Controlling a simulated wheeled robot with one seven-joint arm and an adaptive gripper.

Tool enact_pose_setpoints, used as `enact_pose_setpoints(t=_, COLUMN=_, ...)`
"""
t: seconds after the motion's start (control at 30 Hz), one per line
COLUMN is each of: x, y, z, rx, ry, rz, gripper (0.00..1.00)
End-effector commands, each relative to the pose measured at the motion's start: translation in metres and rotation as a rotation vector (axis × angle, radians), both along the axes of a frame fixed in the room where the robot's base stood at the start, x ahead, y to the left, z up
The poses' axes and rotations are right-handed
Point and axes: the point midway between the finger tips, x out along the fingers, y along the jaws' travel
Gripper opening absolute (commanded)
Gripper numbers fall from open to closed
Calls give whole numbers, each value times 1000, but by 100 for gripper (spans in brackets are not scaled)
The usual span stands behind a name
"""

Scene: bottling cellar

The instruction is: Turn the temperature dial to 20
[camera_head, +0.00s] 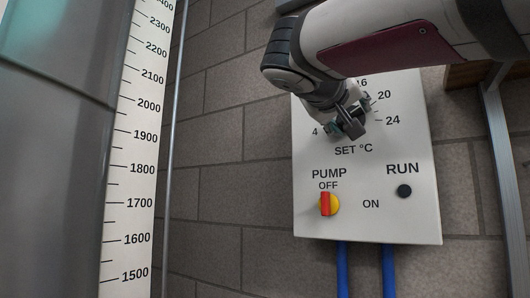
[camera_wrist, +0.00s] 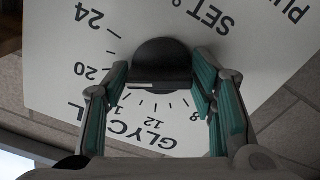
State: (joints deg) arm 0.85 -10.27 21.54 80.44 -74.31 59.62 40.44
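The temperature dial is a round black knob (camera_wrist: 163,62) with a raised bar, on a white control panel (camera_head: 420,217). In the wrist view the two teal-padded fingers of my gripper (camera_wrist: 161,72) stand on opposite sides of the knob and appear closed against it. A white mark on the bar faces left, towards the side of the scale with 16 and 20; its exact reading is unclear. In the head view my gripper (camera_head: 350,121) covers most of the dial and part of its scale; 4, 16, 20 and 24 show around it.
Below the dial are a red-and-yellow pump switch (camera_head: 328,204), its red bar upright under OFF, and a black RUN button (camera_head: 404,191). Blue pipes (camera_head: 389,270) run below the panel. A metal tank (camera_head: 50,150) with a level scale (camera_head: 134,170) stands left.

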Motion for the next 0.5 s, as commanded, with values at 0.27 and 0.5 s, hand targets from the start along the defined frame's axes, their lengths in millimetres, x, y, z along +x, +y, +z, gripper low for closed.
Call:
enact_pose_setpoints(t=0.27, x=0, y=-1, z=0, rx=-7, ry=4, rz=-2, gripper=20)
enact_pose_setpoints(t=0.5, x=0, y=-1, z=1, rx=-40, ry=26, rz=-3, gripper=20)
